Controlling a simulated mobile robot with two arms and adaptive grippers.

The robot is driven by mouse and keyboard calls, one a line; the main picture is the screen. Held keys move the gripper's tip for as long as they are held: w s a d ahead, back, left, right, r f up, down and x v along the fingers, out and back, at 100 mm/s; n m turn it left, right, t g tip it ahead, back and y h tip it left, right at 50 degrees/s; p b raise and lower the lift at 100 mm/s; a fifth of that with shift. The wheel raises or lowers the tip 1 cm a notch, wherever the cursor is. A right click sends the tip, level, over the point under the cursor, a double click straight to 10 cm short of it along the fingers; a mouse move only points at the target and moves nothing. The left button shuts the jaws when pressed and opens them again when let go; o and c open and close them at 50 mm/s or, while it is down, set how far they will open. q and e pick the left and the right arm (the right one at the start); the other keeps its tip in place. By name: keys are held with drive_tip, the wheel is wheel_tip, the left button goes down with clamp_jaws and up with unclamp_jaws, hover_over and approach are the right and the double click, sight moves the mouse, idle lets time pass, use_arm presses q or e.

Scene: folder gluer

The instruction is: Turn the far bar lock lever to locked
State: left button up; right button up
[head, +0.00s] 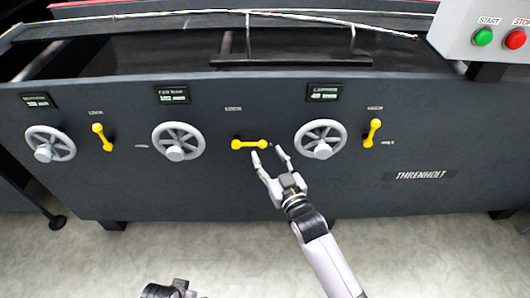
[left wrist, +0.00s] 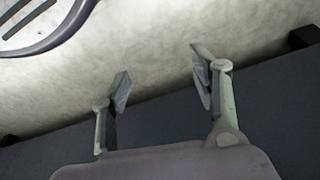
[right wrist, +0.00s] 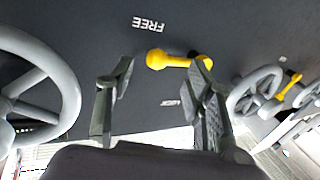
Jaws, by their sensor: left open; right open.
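The far bar lock lever (head: 249,144) is yellow and lies level on the dark machine panel, right of the handwheel under the FAR BAR display (head: 172,94). My right gripper (head: 267,152) is open just below the lever's right end. In the right wrist view the lever (right wrist: 170,60) shows ahead, with one knob between the open fingers and part of it behind the right finger. I cannot tell whether they touch. FREE and a smaller label are printed near it there. My left gripper (left wrist: 161,75) is open and empty, low in front of the machine.
Handwheels (head: 178,141) (head: 320,139) stick out on either side of the lever. Two other yellow levers (head: 102,137) (head: 372,133) stand roughly upright. A control box with a green button (head: 483,37) and a red button (head: 515,39) is at upper right. The floor in front is clear.

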sight(263, 148)
use_arm(q)
drive_tip(key=shift+w+r, duration=0.1)
drive_tip(key=shift+r, duration=1)
use_arm(e)
drive_tip(key=shift+x, duration=1.55)
drive_tip(key=shift+c, duration=0.2)
drive_tip(key=c, duration=0.8)
drive_tip(key=shift+f, duration=0.1)
clamp_jaws()
drive_tip(key=shift+s, duration=0.1)
